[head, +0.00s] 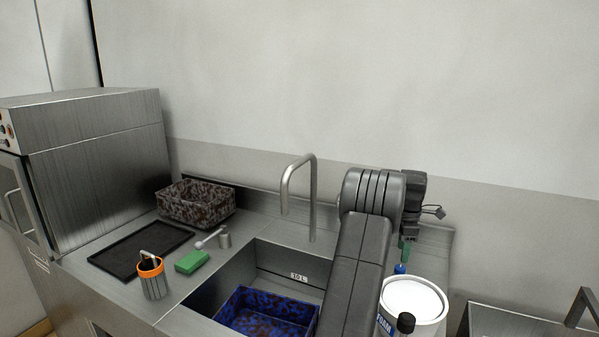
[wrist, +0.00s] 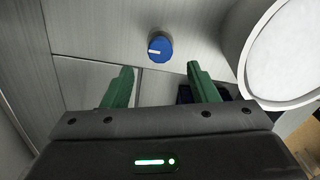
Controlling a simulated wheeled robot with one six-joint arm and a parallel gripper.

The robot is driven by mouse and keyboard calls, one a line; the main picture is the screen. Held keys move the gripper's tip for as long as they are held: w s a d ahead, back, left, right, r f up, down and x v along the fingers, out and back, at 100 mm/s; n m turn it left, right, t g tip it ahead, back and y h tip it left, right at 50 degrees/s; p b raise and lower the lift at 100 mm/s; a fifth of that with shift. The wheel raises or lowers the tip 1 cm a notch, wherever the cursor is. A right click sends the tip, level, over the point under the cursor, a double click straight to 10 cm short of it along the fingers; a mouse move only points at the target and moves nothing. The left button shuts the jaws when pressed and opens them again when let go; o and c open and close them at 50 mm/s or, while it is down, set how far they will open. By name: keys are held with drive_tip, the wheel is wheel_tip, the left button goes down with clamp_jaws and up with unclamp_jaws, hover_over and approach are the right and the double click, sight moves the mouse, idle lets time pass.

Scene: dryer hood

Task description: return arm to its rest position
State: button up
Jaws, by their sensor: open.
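My arm rises in front of the sink in the head view and bends over toward the right. My gripper (head: 404,250) points down there, mostly hidden behind my arm, close to a blue knob (head: 400,268). In the wrist view my gripper (wrist: 162,75) shows two green fingers spread wide apart with nothing between them. The blue knob with a white mark (wrist: 160,47) lies just beyond the fingertips, apart from them.
The sink holds a blue speckled bin (head: 235,306). A tall faucet (head: 312,200), a speckled basket (head: 172,208), a green sponge (head: 191,262) and an orange-rimmed cup (head: 153,284) stand left.

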sight(400, 267)
wheel_tip(400, 267, down, 6)
drive_tip(key=shift+f+p, duration=0.15)
drive_tip(key=shift+p, duration=0.3)
drive_tip(key=m, duration=0.5)
drive_tip(key=shift+m, duration=0.3)
drive_tip(key=m, duration=0.4)
drive_tip(key=shift+m, duration=0.3)
drive_tip(key=m, duration=1)
drive_tip(key=shift+m+p, duration=0.3)
drive_tip(key=shift+p, duration=0.1)
